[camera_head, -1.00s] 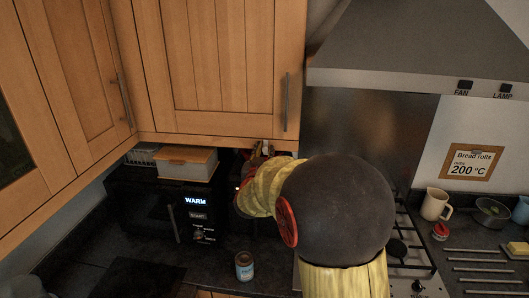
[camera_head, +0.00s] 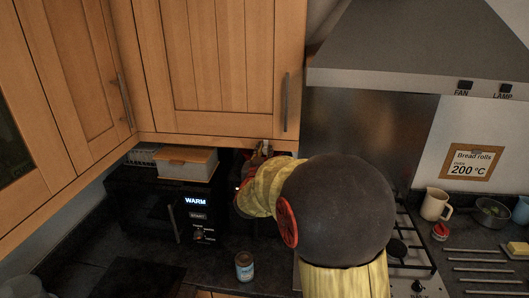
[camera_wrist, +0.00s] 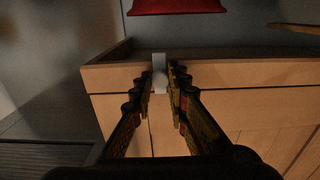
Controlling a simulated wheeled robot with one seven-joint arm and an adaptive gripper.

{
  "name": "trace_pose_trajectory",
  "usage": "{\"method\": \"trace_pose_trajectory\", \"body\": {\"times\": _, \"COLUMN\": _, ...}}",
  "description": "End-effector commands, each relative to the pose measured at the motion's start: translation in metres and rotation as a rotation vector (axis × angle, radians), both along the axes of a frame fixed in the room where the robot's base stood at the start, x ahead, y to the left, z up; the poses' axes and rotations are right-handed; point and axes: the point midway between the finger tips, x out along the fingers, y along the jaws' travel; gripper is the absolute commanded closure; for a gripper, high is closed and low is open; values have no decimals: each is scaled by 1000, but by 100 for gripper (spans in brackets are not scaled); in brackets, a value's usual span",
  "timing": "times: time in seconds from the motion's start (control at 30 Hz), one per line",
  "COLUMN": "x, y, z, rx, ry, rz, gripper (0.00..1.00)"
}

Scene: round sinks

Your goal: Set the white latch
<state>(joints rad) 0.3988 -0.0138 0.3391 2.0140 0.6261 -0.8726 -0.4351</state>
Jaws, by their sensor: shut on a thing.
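The white latch (camera_wrist: 159,72) is a small pale piece at the edge of the wooden wall cabinet (camera_wrist: 230,78), seen in the wrist view. My gripper (camera_wrist: 163,82) has one finger on each side of it and is shut on it. In the head view my gripper (camera_head: 262,150) is at the cabinet's lower edge, below and left of the door handle (camera_head: 285,102). The latch is mostly hidden there by the fingers. My arm covers part of the counter and hob.
A black oven showing WARM (camera_head: 196,201) stands left of my gripper, with a box (camera_head: 186,163) on top. A jar (camera_head: 244,266) stands on the counter. The range hood (camera_head: 420,50) is at right, with a mug (camera_head: 435,204) below.

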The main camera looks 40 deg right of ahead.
Motion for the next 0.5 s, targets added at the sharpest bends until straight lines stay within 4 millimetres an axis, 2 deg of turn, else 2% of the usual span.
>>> {"method": "trace_pose_trajectory", "body": {"times": 0.23, "x": 0, "y": 0, "z": 35, "rx": 0, "ry": -3, "rz": 0, "gripper": 100}}
{"method": "trace_pose_trajectory", "body": {"times": 0.5, "x": 0, "y": 0, "z": 36, "rx": -4, "ry": -5, "rz": 0, "gripper": 100}}
